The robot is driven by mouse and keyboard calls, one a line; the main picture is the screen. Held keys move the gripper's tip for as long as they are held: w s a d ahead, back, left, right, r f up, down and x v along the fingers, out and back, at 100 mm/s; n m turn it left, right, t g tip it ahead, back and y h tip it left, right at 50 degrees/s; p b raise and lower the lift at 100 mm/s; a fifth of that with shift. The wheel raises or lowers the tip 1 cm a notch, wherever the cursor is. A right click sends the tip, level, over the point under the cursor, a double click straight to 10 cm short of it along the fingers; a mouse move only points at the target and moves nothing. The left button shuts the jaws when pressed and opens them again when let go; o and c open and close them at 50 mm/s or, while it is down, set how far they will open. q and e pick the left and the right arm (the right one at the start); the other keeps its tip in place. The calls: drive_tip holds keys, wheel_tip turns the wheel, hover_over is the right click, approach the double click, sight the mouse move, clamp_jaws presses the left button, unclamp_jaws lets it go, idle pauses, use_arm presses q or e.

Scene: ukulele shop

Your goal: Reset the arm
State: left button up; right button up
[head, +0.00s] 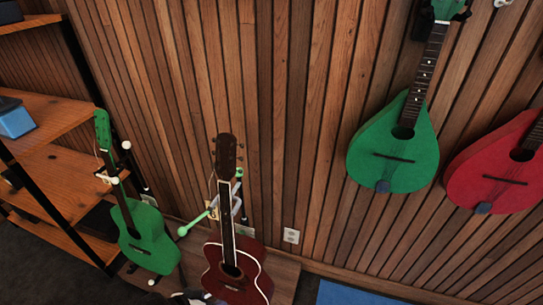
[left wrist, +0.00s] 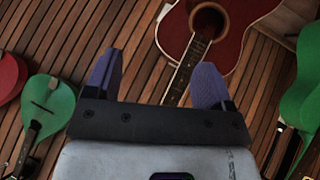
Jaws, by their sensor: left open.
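My left gripper (left wrist: 158,64) shows in the left wrist view, with two purple fingers spread apart and nothing between them. The neck of a dark red guitar (left wrist: 240,18) lies behind the gap between the fingers, and I cannot tell how far off it is. In the head view that red guitar (head: 238,280) stands upright at the bottom, left of centre. A small pale and dark piece at the bottom edge beside it is too cut off to tell. My right gripper is in neither view.
A green guitar (head: 140,240) stands left of the red one, by wooden shelves (head: 45,125). A green teardrop-shaped instrument (head: 390,150) and a red one (head: 490,175) hang on the slatted wall (head: 290,110). A white wall outlet (head: 291,236) sits low.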

use_arm(q)
drive_tip(key=s+a+r+t+y+p, duration=0.1)
drive_tip(key=s+a+r+y+p, duration=0.25)
drive_tip(key=s+r, duration=0.25)
drive_tip(key=s+a+r+t+y+p, duration=0.1)
drive_tip(key=s+a+r+y+p, duration=0.15)
drive_tip(key=s+r+p, duration=0.35)
drive_tip(key=s+d+n+g+p, duration=0.1)
drive_tip(key=s+g+p, duration=0.3)
drive_tip(key=s, duration=1)
wheel_tip(320, 180, up, 37)
drive_tip(key=w+p, duration=0.1)
drive_tip(key=p, duration=3.6)
drive_tip(key=shift+w+f, duration=0.15)
drive_tip(key=shift+d, duration=0.1)
